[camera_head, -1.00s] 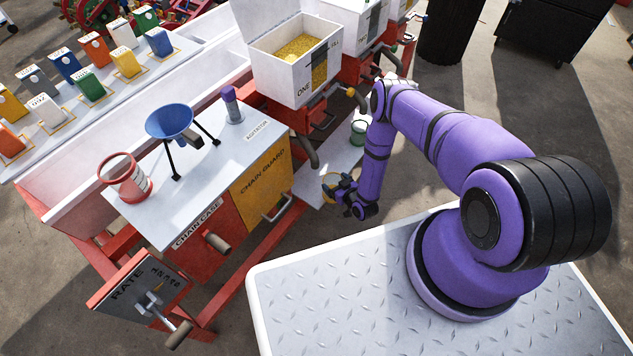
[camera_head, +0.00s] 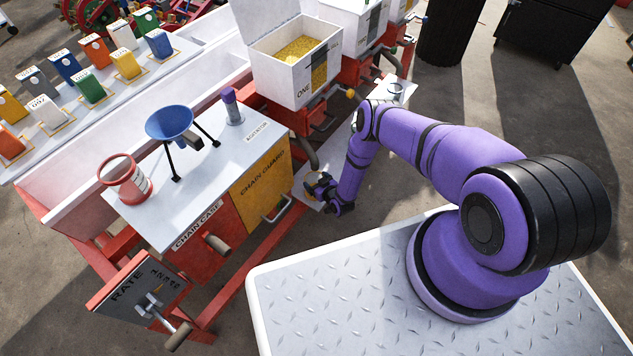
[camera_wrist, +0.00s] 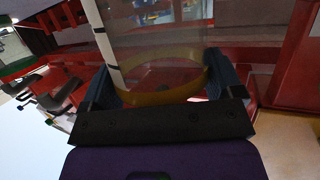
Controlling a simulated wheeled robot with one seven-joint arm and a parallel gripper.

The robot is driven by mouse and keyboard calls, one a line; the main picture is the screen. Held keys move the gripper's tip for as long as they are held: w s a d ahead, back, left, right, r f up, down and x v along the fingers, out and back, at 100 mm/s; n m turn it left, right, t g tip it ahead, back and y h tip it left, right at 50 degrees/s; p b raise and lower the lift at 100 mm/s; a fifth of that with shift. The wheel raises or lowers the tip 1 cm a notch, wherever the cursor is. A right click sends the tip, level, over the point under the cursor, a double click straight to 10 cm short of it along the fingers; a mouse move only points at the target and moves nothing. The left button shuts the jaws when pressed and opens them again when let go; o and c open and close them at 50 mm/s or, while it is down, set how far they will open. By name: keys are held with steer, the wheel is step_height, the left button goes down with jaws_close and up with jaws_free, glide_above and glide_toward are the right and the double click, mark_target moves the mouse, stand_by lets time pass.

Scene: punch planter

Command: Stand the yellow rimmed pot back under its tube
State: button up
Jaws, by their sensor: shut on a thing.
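The yellow rimmed pot is clear-walled with a yellow band (camera_wrist: 168,92), and in the wrist view it sits between my two fingers. My gripper (camera_wrist: 165,85) is shut on it. In the head view my gripper (camera_head: 322,186) is low beside the yellow chain guard, at the near end of the pale shelf. Only a bit of yellow shows there, mostly covered by my fingers. A dark outlet tube (camera_head: 312,158) hangs just above and left of my gripper. I cannot tell whether the pot touches the shelf or is exactly under the tube.
The yellow chain guard (camera_head: 262,180) and its handle (camera_head: 279,211) stand close left of my gripper. A dark-rimmed pot (camera_head: 397,89) stands farther along the shelf. The open seed box (camera_head: 295,60) is above. Bare floor (camera_head: 365,225) lies to the near right.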

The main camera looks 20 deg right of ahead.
steer(key=o, duration=1.1)
steer(key=shift+f, duration=0.1)
steer(key=v, duration=1.2)
